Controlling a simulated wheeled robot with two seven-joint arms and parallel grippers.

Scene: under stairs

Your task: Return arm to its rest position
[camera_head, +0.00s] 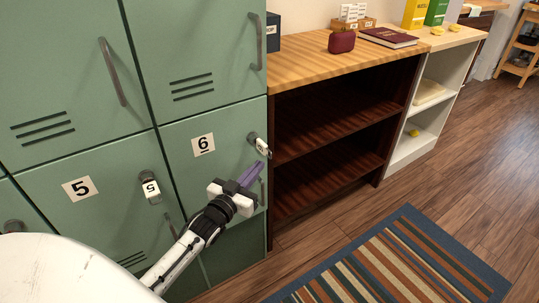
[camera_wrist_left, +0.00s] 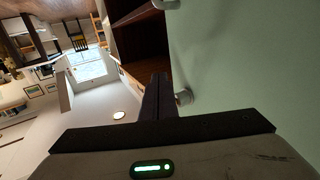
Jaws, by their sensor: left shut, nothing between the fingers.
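My left arm comes in from the lower left of the head view. Its gripper (camera_head: 253,176) has purple fingers that are shut and empty, in front of the green locker door numbered 6 (camera_head: 182,177). The fingertips are just below the door's lock with its tag 6 (camera_head: 260,145); I cannot tell whether they touch the door. In the left wrist view the shut fingers (camera_wrist_left: 158,85) point up the picture alongside the pale green locker surface (camera_wrist_left: 245,60). My right gripper does not show.
Locker door 5 (camera_head: 100,205) with its own lock tag (camera_head: 151,188) is to the left. A dark shelf unit (camera_head: 335,112) with a wooden top stands right of the lockers, then a white shelf (camera_head: 425,125). A striped rug (camera_head: 400,265) lies on the open wooden floor.

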